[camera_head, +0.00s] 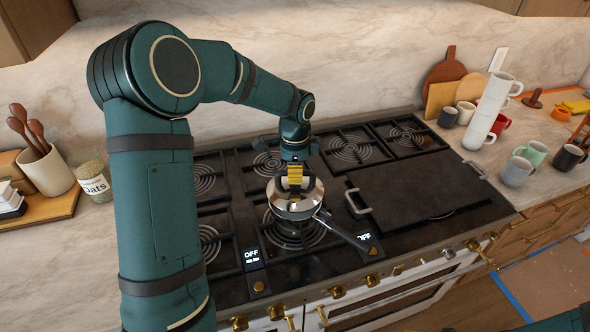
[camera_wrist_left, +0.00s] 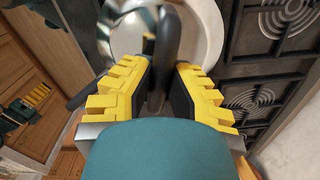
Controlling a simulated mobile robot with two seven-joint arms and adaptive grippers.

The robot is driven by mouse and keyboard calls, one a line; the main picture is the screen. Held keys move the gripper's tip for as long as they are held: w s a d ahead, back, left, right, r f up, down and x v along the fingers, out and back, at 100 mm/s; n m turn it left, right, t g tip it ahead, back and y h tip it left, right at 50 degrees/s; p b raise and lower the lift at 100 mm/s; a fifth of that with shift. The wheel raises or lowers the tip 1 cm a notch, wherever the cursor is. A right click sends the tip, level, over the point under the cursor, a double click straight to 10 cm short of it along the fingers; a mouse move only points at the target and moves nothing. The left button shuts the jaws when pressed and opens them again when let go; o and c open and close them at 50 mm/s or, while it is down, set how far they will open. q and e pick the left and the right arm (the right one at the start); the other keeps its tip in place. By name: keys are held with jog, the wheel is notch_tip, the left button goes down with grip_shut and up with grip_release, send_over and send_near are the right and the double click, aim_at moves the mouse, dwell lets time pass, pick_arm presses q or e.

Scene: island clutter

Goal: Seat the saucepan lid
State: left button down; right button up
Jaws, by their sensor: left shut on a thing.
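The shiny steel saucepan lid (camera_head: 312,193) is at the saucepan (camera_head: 292,213), which stands on a middle burner of the stove. The pan's dark handle (camera_head: 345,233) points to the lower right. My left gripper (camera_head: 294,178) comes from above and is shut on the lid's dark handle. In the left wrist view the yellow fingers (camera_wrist_left: 160,85) flank that dark handle (camera_wrist_left: 166,38), with the steel lid (camera_wrist_left: 208,35) beyond. I cannot tell whether the lid touches the pan's rim all round. My right gripper (camera_wrist_left: 36,95) shows small at the left of the wrist view.
A dark griddle plate (camera_head: 420,185) with metal handles lies right of the pan. Mugs, including a tall white stack (camera_head: 487,110), stand on the right counter. An oats jar (camera_head: 95,182) and a utensil crock (camera_head: 48,172) stand at left.

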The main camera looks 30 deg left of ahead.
pick_arm(q)
jog(key=shift+f+b, duration=0.35)
jog(key=shift+f, duration=0.4)
jog(key=shift+f+b, duration=0.45)
jog(key=shift+f, duration=0.55)
dwell(1.0)
jog(key=c, duration=1)
grip_release()
jog(key=shift+r, duration=0.1)
notch_tip(320, 180, up, 12)
jog(key=shift+f, duration=0.1)
